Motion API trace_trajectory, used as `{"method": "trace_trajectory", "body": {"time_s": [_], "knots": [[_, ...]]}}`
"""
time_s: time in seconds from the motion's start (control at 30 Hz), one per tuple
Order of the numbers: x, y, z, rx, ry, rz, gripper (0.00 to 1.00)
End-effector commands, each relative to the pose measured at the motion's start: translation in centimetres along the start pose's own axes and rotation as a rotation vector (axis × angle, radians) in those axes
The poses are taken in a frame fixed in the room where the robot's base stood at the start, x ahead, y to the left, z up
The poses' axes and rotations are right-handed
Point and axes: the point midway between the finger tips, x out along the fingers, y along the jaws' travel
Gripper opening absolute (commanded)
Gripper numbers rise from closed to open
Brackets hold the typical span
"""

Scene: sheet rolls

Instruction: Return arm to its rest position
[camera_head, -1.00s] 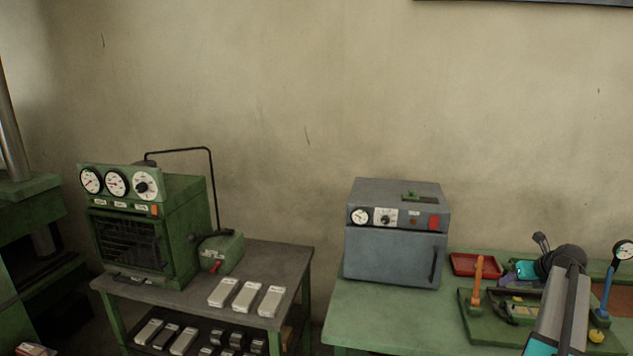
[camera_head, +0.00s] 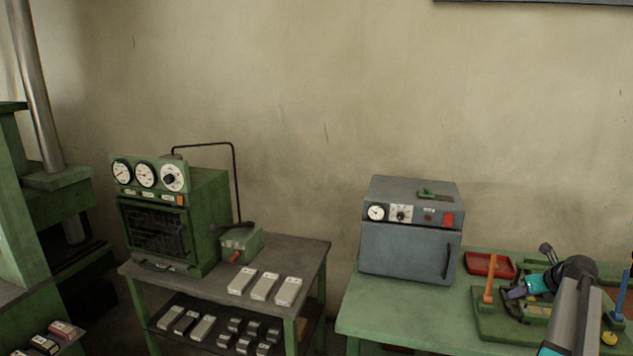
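My arm reaches in from the bottom right of the head view, with a long grey link (camera_head: 572,315) and a dark joint above it. Its teal wrist part (camera_head: 538,284) points left over the green bench. My gripper (camera_head: 515,293) is small and dark at the end of the wrist, near an orange post (camera_head: 490,278). Its fingers are too small to make out, so whether it is open or shut does not show. My arm hides part of the green fixture plate (camera_head: 497,327) on the bench.
A grey oven (camera_head: 405,250) and a red tray (camera_head: 480,265) stand on the green bench (camera_head: 400,315). A green gauge machine (camera_head: 158,230) stands on a table (camera_head: 220,293) with several pale blocks. A tall green press (camera_head: 57,180) is at far left. The bench front is clear.

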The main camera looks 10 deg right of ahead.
Motion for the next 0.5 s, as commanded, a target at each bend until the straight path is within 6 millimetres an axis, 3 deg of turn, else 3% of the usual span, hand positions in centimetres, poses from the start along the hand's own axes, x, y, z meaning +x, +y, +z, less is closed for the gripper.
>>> {"method": "trace_trajectory", "body": {"time_s": [0.27, 0.5], "knots": [[2.8, 5.2, -0.7, -0.203, 0.041, 0.042, 0.34], [6.5, 13.3, -2.3, -0.534, 0.094, 0.118, 0.34]]}}
